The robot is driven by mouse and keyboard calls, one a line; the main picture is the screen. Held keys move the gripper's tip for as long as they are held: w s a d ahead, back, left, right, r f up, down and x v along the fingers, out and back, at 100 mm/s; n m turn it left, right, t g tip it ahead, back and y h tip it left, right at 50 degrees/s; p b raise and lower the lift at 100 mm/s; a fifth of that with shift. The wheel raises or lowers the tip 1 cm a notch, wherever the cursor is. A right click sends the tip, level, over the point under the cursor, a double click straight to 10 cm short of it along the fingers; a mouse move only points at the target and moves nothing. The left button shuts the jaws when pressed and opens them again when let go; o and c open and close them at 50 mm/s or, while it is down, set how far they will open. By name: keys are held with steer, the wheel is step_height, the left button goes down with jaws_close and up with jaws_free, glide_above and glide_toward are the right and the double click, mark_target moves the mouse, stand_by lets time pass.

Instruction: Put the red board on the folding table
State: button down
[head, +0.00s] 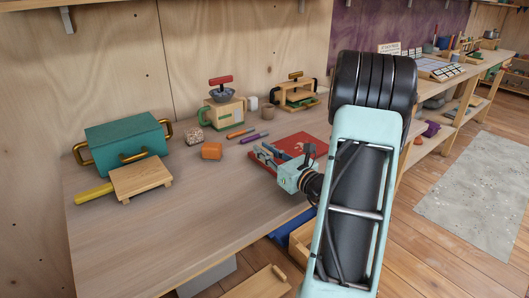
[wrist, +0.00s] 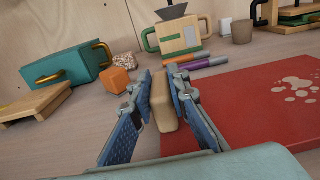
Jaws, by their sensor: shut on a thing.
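The red board (head: 306,143) lies on the long wooden workbench, partly hidden behind my arm in the head view. In the wrist view the board (wrist: 245,115) fills the right side, with pale splotches on top. My gripper (head: 268,154) is at the board's left side. In the wrist view its blue fingers (wrist: 163,100) are closed around a thick tan wooden piece (wrist: 162,103), which appears to be the board's handle; the join is partly hidden by the right finger. I cannot make out a folding table in either view.
On the workbench (head: 160,230) stand a teal box (head: 125,142) with brass handles, a small wooden stand (head: 141,179), an orange block (head: 211,151), markers (head: 240,133) and a green-and-wood appliance (head: 222,112). The bench's front left is clear. A grey mat (head: 485,190) lies on the floor at right.

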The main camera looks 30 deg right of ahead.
steer(key=shift+f, duration=0.15)
steer(key=c, duration=1.8)
jaws_free()
steer(key=shift+c, duration=0.2)
steer(key=shift+s+d+r, duration=0.1)
steer(key=shift+s+r, duration=0.1)
steer(key=shift+s, duration=0.05)
steer(key=s, duration=0.4)
steer(key=s+p, duration=0.1)
steer(key=s, duration=0.6)
steer(key=shift+s+d, duration=0.3)
steer(key=shift+d, duration=0.1)
